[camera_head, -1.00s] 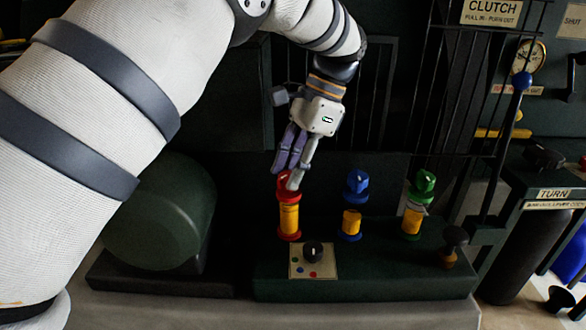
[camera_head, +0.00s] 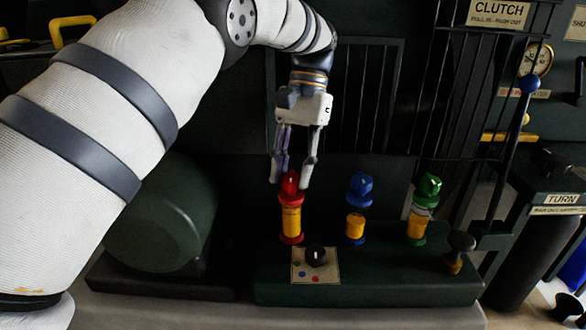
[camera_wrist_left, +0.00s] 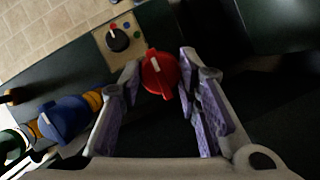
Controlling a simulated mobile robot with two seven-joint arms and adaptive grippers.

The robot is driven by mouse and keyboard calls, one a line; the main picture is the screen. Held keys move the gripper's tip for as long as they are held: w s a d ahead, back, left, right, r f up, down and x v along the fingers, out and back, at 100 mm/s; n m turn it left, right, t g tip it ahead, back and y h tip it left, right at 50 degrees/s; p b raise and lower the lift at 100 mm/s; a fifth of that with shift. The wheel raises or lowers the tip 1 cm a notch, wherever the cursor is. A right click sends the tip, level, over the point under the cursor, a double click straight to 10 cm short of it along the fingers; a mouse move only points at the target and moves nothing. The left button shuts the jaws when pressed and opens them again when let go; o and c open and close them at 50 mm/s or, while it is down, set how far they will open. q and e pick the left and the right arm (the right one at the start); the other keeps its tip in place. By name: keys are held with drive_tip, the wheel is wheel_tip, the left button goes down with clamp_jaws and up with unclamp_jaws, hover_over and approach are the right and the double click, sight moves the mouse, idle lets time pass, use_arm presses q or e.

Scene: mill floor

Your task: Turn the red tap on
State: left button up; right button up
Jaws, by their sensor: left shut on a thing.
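The red tap (camera_head: 290,184) is a red knob on top of a yellow-and-red post, leftmost of three on a dark green box. My left gripper (camera_head: 290,186) reaches down from above, with one finger on each side of the red knob. In the left wrist view the red tap (camera_wrist_left: 160,76) lies between the fingertips, and its white mark points toward the small dial plate. The left gripper (camera_wrist_left: 160,66) is shut on the knob, though contact with the farther finger is hard to see. My right gripper does not show.
A blue tap (camera_head: 360,186) and a green tap (camera_head: 429,187) stand to the right. A black dial (camera_head: 316,256) is on a cream plate in front. A dark plunger knob (camera_head: 461,242) is at the box's right end. Upright bars (camera_head: 450,90) stand behind.

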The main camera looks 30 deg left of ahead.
use_arm(q)
drive_tip(key=shift+f+n, duration=0.1)
drive_tip(key=shift+n, duration=0.2)
idle(0.4)
drive_tip(key=o, duration=1.1)
